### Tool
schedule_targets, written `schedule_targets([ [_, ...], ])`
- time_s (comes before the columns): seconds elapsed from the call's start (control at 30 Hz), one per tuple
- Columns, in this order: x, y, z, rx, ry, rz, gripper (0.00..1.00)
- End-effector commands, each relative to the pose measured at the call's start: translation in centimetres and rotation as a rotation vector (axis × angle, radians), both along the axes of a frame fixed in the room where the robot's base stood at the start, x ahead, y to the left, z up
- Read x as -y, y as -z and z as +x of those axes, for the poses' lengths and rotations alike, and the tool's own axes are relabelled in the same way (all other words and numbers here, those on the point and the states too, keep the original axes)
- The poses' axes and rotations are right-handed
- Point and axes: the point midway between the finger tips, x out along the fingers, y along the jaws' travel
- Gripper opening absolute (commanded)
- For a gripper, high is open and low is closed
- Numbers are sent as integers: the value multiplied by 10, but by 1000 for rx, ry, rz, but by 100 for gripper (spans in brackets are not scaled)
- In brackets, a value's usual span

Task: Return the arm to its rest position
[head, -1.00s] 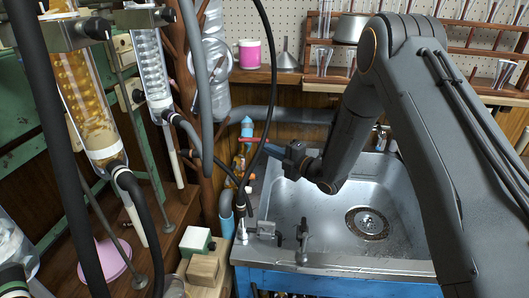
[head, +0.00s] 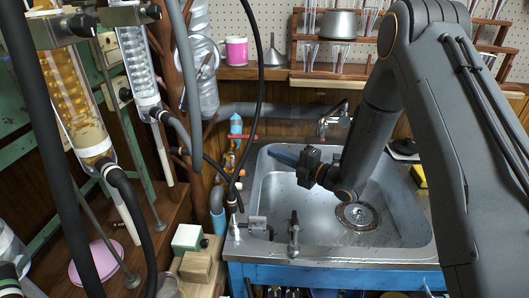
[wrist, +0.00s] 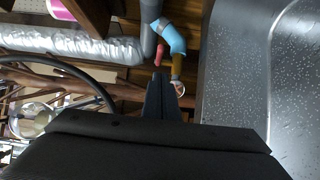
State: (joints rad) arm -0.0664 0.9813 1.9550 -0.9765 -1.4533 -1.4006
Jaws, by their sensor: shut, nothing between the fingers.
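My gripper (head: 283,156) hangs over the left part of the metal sink (head: 410,225) in the head view. Its slim fingers point left, toward the pipework behind the sink's left rim. In the wrist view the fingers (wrist: 161,95) lie together, shut, with nothing between them. A red valve handle (head: 243,137) on the pipes is left of the fingertips and apart from them in the head view. My dark grey arm comes down from the upper right and hides part of the back wall and sink.
A metal tap (head: 335,120) stands behind the sink, close to my forearm. Black hoses (head: 262,90) and glass condensers (head: 72,90) crowd the left. Wooden blocks (head: 195,268) sit left of the sink. A shelf with a pink mug (head: 236,50) and funnel (head: 275,56) runs behind.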

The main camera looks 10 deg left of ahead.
Motion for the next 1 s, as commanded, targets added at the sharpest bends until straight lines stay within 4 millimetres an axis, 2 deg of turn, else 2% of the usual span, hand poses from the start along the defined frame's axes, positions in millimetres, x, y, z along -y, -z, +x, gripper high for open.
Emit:
schedule_targets([
  [0.1, 15, 1, -2, -1, 3, 0, 0],
  [0.23, 24, 0, -2, -8, 9, -3, 0],
  [0.37, 36, -5, 8, -92, 75, -37, 0],
  [0.47, 57, -9, 21, -239, 201, -78, 0],
  [0.57, 91, -13, 26, -437, 379, -98, 0],
  [0.63, 118, -16, 22, -580, 515, -91, 0],
  [0.73, 157, -20, 3, -783, 718, -57, 0],
  [0.83, 194, -25, -30, -986, 927, 8, 0],
  [0.97, 231, -32, -93, -1244, 1200, 127, 0],
  [1.0, 240, -35, -115, -1323, 1284, 170, 0],
])
